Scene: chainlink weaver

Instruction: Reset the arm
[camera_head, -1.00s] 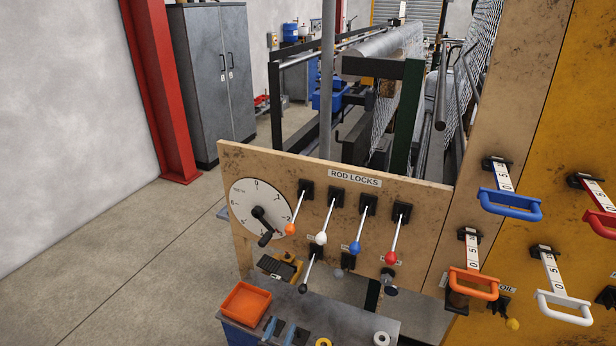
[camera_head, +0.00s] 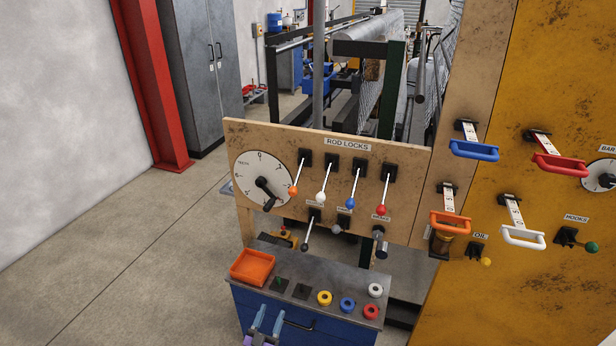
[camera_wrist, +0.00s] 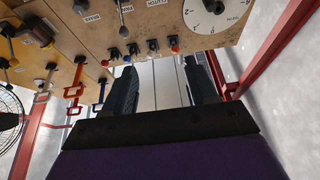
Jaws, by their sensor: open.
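My gripper (camera_head: 269,320) shows at the bottom of the head view, its two blue-looking fingers apart and empty. It is in front of the blue bench (camera_head: 252,308), near the bench's front side. In the wrist view my gripper (camera_wrist: 161,78) has two dark fingers spread apart with nothing between them. The rod locks panel (camera_head: 262,137) stands beyond it, with orange, white, blue and red knobbed levers and a dial (camera_head: 262,178). In the wrist view the panel (camera_wrist: 150,30) appears upside down above the fingers.
An orange tray (camera_head: 253,267) and several coloured rings lie on the bench. A red column (camera_head: 150,80) stands at the left. Floor (camera_head: 120,240) on the left is clear.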

